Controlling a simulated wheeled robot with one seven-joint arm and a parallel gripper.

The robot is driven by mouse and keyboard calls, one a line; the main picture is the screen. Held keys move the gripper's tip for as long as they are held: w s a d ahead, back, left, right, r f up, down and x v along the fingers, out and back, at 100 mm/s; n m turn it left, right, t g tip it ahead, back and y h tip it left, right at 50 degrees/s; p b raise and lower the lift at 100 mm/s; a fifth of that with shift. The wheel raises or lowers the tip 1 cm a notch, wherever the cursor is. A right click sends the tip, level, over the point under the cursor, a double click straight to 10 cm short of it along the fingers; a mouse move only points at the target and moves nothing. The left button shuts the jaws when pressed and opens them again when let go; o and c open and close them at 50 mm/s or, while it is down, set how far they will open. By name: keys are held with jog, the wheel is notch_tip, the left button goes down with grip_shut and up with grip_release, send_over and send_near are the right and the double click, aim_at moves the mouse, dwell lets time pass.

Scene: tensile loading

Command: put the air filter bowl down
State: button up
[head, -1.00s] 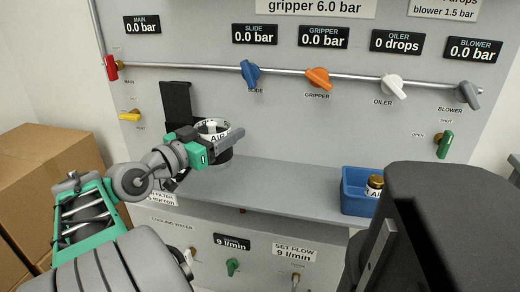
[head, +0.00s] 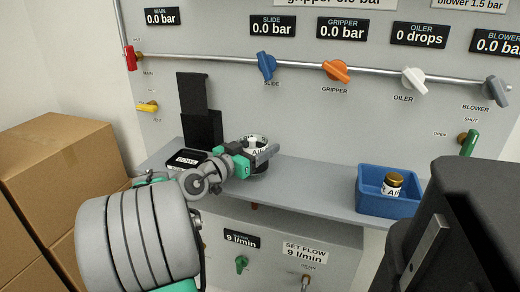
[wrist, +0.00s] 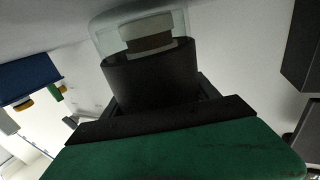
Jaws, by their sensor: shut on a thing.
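The air filter bowl (head: 256,143) is a short round cup with a white AIR label and a dark lower part. My gripper (head: 264,158) is shut on it at the left half of the grey shelf (head: 310,178). In the wrist view the bowl (wrist: 150,75) shows a clear end, a brown core and a dark band between the dark jaws (wrist: 160,112). I cannot tell whether its underside touches the shelf; my gripper hides part of it.
A black bracket (head: 193,92) hangs on the panel left of the bowl. A dark labelled plate (head: 187,158) lies beside my wrist. A blue bin (head: 386,206) at the right holds a gold-capped jar (head: 393,181). The shelf between bowl and bin is clear.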

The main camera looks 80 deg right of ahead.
jog(key=shift+f, duration=0.1)
jog(key=o, duration=1.5)
